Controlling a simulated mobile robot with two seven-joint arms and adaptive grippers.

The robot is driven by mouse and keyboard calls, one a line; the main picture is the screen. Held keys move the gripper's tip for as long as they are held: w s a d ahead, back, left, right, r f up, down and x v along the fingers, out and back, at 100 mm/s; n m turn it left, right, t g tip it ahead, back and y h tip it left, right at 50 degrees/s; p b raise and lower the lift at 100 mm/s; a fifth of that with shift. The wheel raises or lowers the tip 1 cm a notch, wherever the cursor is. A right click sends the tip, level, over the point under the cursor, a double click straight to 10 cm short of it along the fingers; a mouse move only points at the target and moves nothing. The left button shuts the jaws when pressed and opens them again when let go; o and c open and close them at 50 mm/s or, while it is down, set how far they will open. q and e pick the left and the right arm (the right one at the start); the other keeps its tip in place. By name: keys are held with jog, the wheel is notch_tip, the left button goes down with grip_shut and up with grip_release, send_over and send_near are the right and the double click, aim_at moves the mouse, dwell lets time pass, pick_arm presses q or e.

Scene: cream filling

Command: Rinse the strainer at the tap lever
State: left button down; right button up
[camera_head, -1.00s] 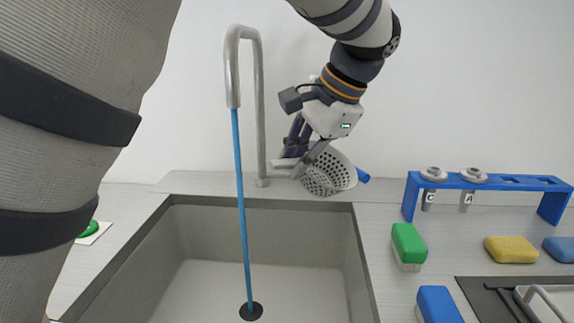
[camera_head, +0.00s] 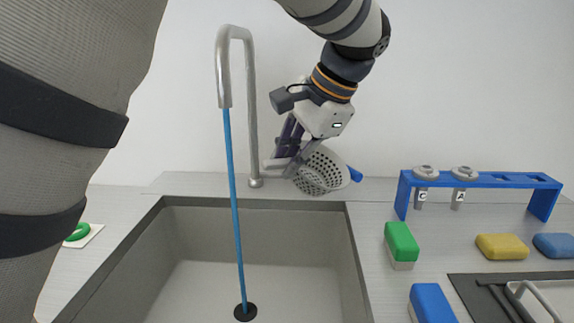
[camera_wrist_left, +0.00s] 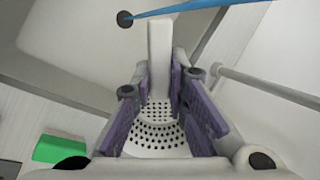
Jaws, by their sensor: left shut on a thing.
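My left gripper (camera_head: 287,152) is shut on the strainer, behind the sink and just right of the tap (camera_head: 252,110). The strainer (camera_head: 325,172) is grey-white with a round perforated bowl, which hangs tilted at the back right edge of the sink. In the left wrist view its pale handle (camera_wrist_left: 160,55) runs between the fingers (camera_wrist_left: 160,95). A thin blue stream (camera_head: 235,200) falls from the spout to the drain, left of the strainer and apart from it. A small blue piece (camera_head: 355,174) shows behind the bowl; I cannot tell if it is the tap lever.
The sink (camera_head: 310,285) is open and empty. On the right counter are a green sponge (camera_head: 401,240), a blue sponge (camera_head: 432,303), a yellow sponge (camera_head: 502,247) and a blue rack (camera_head: 510,180). A green ring (camera_head: 78,232) lies on the left. My arm covers the left side.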

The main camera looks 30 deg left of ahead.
pick_arm(q)
jog(key=d+r, duration=0.4)
jog(key=d, duration=0.1)
dwell(0.3)
jog(key=shift+s, duration=0.1)
dwell(0.5)
